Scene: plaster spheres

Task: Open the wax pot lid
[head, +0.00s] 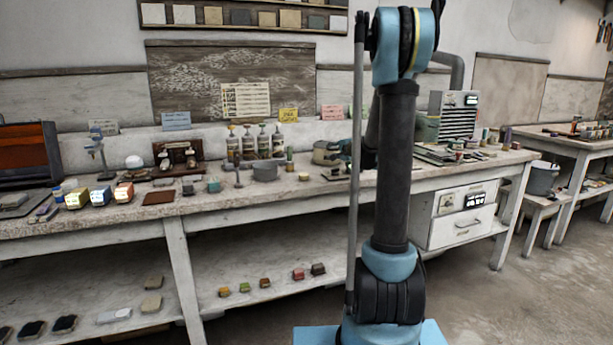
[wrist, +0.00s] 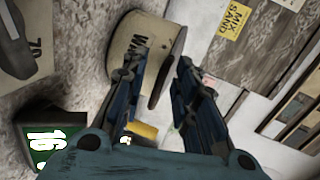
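The wax pot (wrist: 155,27) is a cream cylinder with dark lettering, partly covered by a finger in the wrist view. It appears tipped sideways because that view is rotated. Its dark brown lid (wrist: 170,62) appears to lie on the pot's mouth. My gripper (wrist: 160,62) is open, with its two dark blue fingers apart and the lid's edge visible between them. I cannot tell whether either finger touches it. In the head view, the pot (head: 322,153) stands toward the back of the bench, and my gripper (head: 342,148) is close at its right, partly hidden by my arm.
The long bench (head: 240,192) carries a grey pot (head: 265,171) and several bottles (head: 255,142) left of the wax pot. A drawer unit (head: 462,213) is below at right. In the wrist view, a yellow sign (wrist: 236,20) is on the wall.

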